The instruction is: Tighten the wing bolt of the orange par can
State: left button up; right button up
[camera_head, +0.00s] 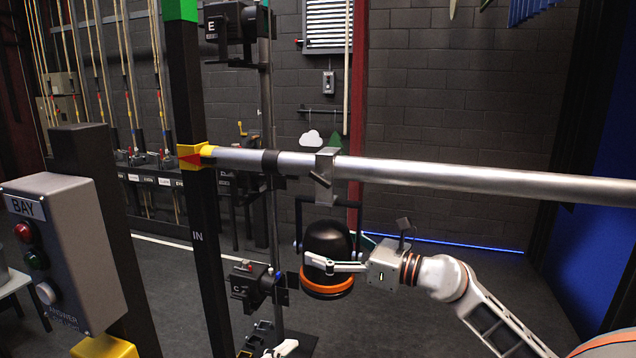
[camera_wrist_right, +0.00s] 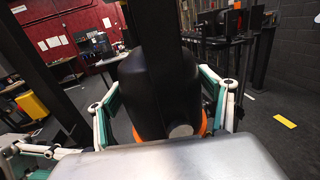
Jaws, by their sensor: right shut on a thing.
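The par can (camera_head: 327,243) is black with an orange rim (camera_head: 328,288) and hangs in a black yoke (camera_head: 298,212) under the silver pipe. Its clamp (camera_head: 325,165) sits over the pipe, with a small slanted piece on its front that looks like the wing bolt (camera_head: 320,180). My right gripper (camera_head: 322,264) is shut on the can's body, low down near the rim. In the right wrist view its two teal-padded fingers flank the black can (camera_wrist_right: 160,85). My left gripper seems to show only in part at the bottom edge (camera_head: 268,342); its jaws are unclear.
The silver pipe (camera_head: 450,174) crosses the view to the right, ending left at a yellow bracket (camera_head: 194,154) on a black post. A grey button box (camera_head: 62,250) labelled BAY stands at left. Black lamps E (camera_head: 232,24) and C (camera_head: 252,284) are on a pole behind.

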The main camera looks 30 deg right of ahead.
pick_arm(q)
notch_tip(320, 180, up, 15)
jog(key=w+d+m+t, duration=0.1)
jog(key=w+d+m, duration=0.1)
jog(key=d+m, duration=0.15)
jog(key=m+t, duration=0.3)
jog(key=m, duration=0.1)
send_near(320, 181)
jog(key=x, duration=0.9)
jog(key=shift+w, duration=0.1)
